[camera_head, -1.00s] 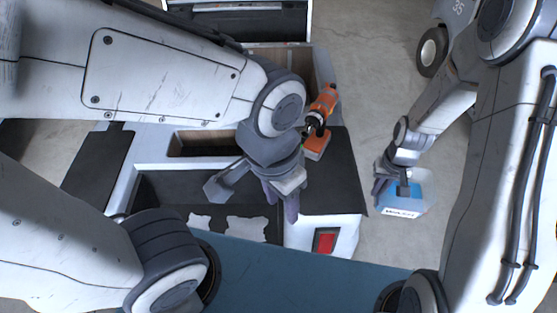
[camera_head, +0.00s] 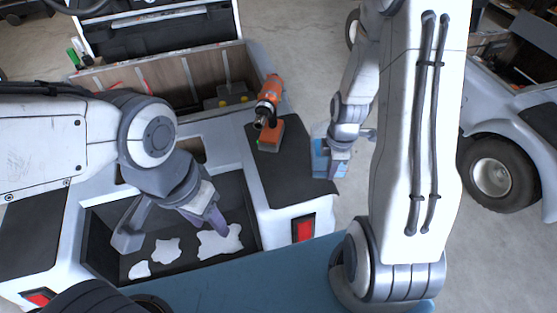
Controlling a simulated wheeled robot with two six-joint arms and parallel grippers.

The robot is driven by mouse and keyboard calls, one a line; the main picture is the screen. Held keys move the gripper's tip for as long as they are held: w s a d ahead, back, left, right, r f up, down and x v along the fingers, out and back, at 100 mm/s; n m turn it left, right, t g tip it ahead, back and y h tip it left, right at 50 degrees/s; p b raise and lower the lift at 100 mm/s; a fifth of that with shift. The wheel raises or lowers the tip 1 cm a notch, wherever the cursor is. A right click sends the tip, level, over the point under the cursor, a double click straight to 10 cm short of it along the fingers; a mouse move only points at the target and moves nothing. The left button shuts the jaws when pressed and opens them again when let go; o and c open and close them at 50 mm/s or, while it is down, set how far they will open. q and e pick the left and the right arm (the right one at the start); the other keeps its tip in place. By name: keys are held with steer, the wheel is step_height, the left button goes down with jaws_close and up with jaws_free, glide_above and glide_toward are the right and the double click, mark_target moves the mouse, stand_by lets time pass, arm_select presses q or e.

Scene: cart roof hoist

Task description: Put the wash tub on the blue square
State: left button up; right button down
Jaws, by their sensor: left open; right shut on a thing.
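The wash tub (camera_head: 319,161), light blue with a blue part, is right of the cart and mostly hidden behind my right gripper (camera_head: 338,164). My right gripper is shut on the tub and holds it beside the cart's black side panel. I cannot tell its height above the floor. My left gripper (camera_head: 172,235) is open and empty, with its fingers spread over the cart's dark bay. I see no blue square marked out in this view.
The cart's dark bay (camera_head: 100,222) holds several white rag-like patches. An orange drill (camera_head: 268,110) stands on the black panel (camera_head: 293,176). A wooden-lined bed (camera_head: 165,80) is behind. Another vehicle's wheel (camera_head: 492,174) is at right. Concrete floor (camera_head: 310,60) is clear between them.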

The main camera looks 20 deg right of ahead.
steer(key=w+a+f+n, duration=0.1)
steer(key=w+f, duration=0.1)
steer(key=w+a+f+n, duration=0.1)
steer(key=w+a+f, duration=0.1)
steer(key=w+f, duration=0.1)
steer(key=w+a+f+n, duration=0.1)
steer(key=w+a+f, duration=0.1)
steer(key=w, duration=0.1)
steer(key=shift+a+f+n, duration=0.25)
steer(key=shift+f+n, duration=0.05)
steer(key=shift+w+f, duration=0.1)
steer(key=shift+f, duration=1.9)
steer(key=shift+b, duration=0.3)
steer(key=shift+f, duration=0.25)
steer(key=c, duration=1)
jaws_free()
steer(key=shift+r, duration=0.1)
